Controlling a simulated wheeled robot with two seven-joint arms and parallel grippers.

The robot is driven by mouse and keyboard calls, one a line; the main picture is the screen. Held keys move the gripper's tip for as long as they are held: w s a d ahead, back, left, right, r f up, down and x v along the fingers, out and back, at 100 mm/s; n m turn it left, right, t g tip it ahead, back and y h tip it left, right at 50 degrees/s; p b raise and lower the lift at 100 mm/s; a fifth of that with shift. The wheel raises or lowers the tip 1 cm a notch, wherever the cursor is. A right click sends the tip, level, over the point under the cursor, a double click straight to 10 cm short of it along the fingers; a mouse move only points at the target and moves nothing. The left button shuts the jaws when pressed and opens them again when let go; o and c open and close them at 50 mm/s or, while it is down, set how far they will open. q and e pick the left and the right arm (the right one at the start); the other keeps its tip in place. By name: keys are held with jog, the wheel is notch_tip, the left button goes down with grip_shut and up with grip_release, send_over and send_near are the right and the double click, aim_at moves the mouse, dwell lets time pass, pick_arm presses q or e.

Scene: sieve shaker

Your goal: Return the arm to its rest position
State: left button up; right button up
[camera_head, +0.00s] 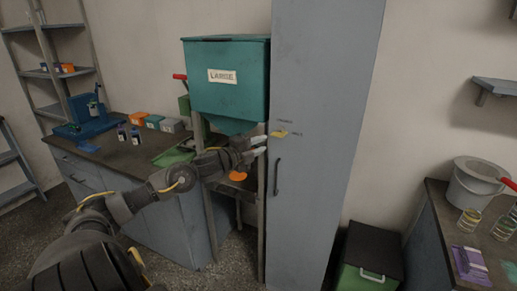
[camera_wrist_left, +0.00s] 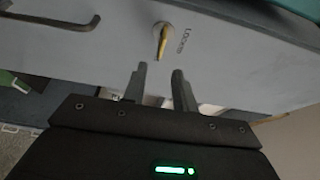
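My left arm reaches from the lower left in the head view. Its gripper (camera_head: 260,146) is in front of the tall grey cabinet (camera_head: 325,110), just left of a small yellow latch (camera_head: 279,133). In the left wrist view, the two fingers (camera_wrist_left: 160,80) stand apart with nothing seen between them. The yellow latch (camera_wrist_left: 162,40) is just beyond their tips, beside small lettering, and it looks apart from them. My right gripper is not in view.
A teal bin (camera_head: 228,95) marked LARGE stands above my left gripper. A dark cabinet handle (camera_head: 277,177) is below it. A counter (camera_head: 110,150) with bottles and small boxes is at left. A bucket (camera_head: 478,185) stands on the right counter. A green box (camera_head: 368,262) is on the floor.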

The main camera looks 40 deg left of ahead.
pick_arm(q)
jog(key=shift+s, duration=0.2)
dwell(0.5)
